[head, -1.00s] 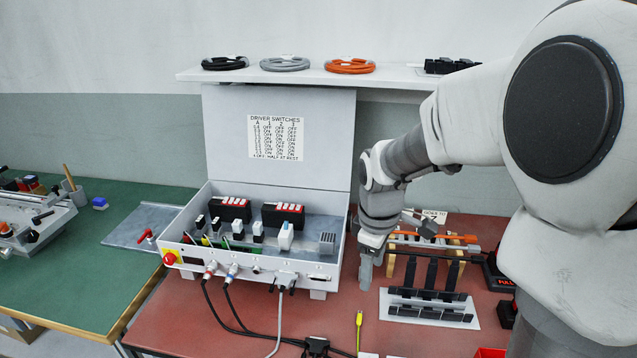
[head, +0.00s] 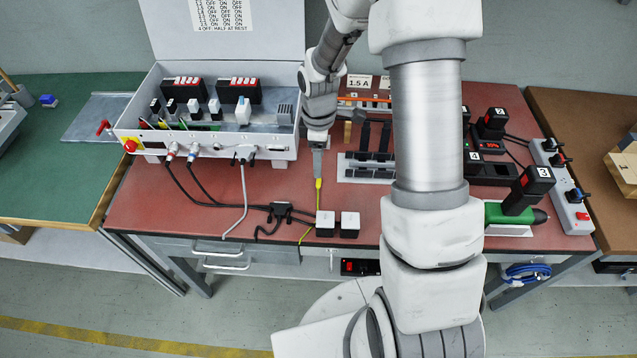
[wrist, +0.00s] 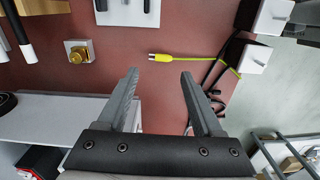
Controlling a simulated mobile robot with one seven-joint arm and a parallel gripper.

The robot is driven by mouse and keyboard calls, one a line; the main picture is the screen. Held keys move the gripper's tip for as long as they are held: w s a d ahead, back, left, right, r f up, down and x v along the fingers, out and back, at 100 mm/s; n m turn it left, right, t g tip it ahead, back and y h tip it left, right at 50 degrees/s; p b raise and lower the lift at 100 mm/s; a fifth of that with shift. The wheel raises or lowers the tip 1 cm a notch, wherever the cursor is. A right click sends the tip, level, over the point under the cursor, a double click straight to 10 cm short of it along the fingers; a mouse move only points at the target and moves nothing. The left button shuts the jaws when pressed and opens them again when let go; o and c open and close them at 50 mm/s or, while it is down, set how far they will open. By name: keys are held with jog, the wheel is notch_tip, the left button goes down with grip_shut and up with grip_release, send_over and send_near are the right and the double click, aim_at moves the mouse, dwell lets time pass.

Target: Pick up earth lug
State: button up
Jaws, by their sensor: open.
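The earth lug (head: 318,184) is the end of a yellow lead lying on the red bench top, in front of the grey control box. In the wrist view the lug (wrist: 160,57) has a pale tip, and its yellow lead runs off to the right. My gripper (wrist: 160,74) is open and empty, with its two fingers pointing toward the lug. The lug lies just beyond the fingertips, roughly between them in the picture. In the head view my gripper (head: 318,170) points down close to the lug; whether it touches cannot be told.
The control box (head: 220,146) stands at left, with dark cables (head: 225,200) trailing in front. Two white blocks (head: 338,224) sit near the front edge. A black rack (head: 368,165) is right of the gripper. A brass knob on a plate (wrist: 79,52) shows in the wrist view.

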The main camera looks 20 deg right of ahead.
aim_at(319, 182)
jog(key=shift+s+f+b, duration=0.2)
jog(key=shift+f+b, duration=0.25)
jog(key=shift+f, duration=3)
grip_shut()
